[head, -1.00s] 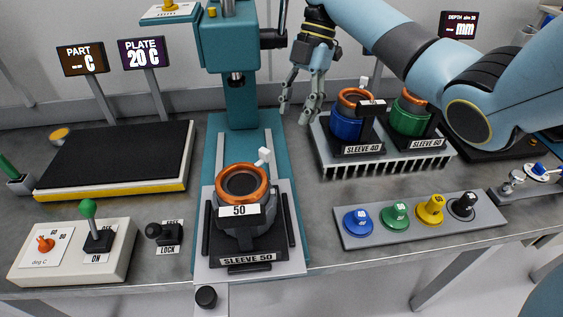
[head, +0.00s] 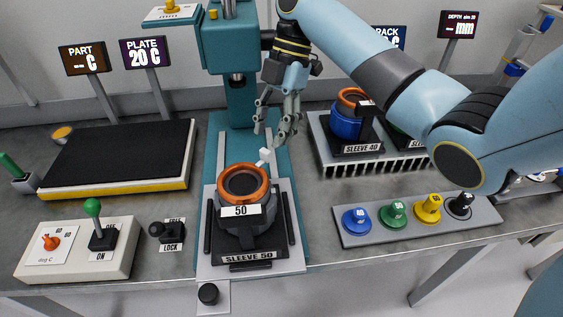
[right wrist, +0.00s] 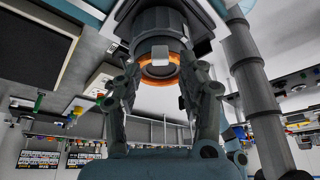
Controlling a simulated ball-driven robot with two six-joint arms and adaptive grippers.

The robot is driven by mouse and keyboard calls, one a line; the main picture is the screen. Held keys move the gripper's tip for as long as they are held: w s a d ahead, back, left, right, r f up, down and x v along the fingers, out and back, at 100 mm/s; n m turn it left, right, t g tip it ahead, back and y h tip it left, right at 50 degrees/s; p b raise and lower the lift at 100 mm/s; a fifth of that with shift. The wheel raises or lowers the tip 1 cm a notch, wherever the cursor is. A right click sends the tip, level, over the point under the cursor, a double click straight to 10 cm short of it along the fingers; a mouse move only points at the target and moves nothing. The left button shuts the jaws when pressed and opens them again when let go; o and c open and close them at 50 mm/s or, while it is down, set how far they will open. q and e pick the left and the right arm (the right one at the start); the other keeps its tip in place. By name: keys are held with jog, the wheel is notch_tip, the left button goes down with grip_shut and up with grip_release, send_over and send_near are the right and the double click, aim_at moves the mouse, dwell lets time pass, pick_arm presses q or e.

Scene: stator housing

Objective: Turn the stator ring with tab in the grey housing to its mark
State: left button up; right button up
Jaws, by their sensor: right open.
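The grey housing (head: 246,222) stands in the SLEEVE 50 fixture on the press base, with a label reading 50 on its front. The copper-coloured stator ring (head: 230,171) sits in its top. The ring's white tab (head: 265,156) sticks up at the back right. My right gripper (head: 272,137) is open and empty, just behind and above the tab, fingers pointing down. In the right wrist view, the ring (right wrist: 147,72) and white tab (right wrist: 159,55) show between and beyond the open fingers (right wrist: 155,88). I cannot make out the mark. My left gripper is not in view.
The teal press column (head: 238,95) rises right behind the housing, close to my right gripper. A rack (head: 325,146) with a blue housing (head: 346,124) stands to the right. A strip of coloured knobs (head: 412,220) lies at the front right. A lock lever (head: 160,231) is at the left.

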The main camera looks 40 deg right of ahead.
aim_at(267, 150)
jog(key=shift+b+x, duration=1.85)
jog(key=shift+x, duration=0.45)
jog(key=shift+f+p, duration=0.1)
jog(key=shift+p, duration=0.25)
jog(key=shift+c, duration=0.2)
